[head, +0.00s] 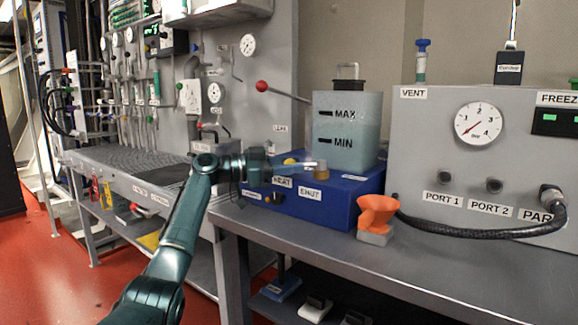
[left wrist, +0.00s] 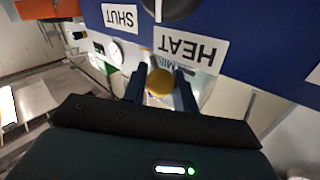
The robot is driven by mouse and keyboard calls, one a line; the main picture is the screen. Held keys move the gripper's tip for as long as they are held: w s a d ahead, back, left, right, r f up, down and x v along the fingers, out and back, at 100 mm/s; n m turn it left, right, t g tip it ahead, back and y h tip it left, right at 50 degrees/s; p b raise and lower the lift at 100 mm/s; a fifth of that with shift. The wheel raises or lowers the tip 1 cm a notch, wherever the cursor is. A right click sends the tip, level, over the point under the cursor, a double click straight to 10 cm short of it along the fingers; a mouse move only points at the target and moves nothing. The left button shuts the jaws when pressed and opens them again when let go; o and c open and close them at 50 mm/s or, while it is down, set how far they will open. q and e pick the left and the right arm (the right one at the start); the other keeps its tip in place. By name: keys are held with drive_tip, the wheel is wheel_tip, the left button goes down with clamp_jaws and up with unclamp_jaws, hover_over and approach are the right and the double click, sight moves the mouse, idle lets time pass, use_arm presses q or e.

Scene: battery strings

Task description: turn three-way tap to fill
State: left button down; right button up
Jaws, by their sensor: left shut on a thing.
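A blue unit (head: 340,206) stands on the grey bench, and its front carries labels that read like HEAT (head: 283,182) and SHUT (head: 310,193). My left gripper (head: 286,163) reaches in from the left at the unit's top front edge. It is shut on a round yellow knob (head: 290,161), which also shows between the two dark fingers in the left wrist view (left wrist: 160,82). A dark round part (left wrist: 172,8) sits between the SHUT and HEAT labels there. A brass cylinder (head: 322,172) is just right of the fingers. My right gripper is not in view.
A translucent tank (head: 347,130) marked MAX and MIN stands on the blue unit. A grey gauge panel (head: 440,150) with a black hose (head: 480,234) is at the right. A red-knobbed lever (head: 262,87) sticks out behind.

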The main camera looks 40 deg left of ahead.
use_arm(q)
drive_tip(key=c, duration=1.1)
unclamp_jaws()
drive_tip(key=shift+c, duration=0.2)
drive_tip(key=v, duration=1.3)
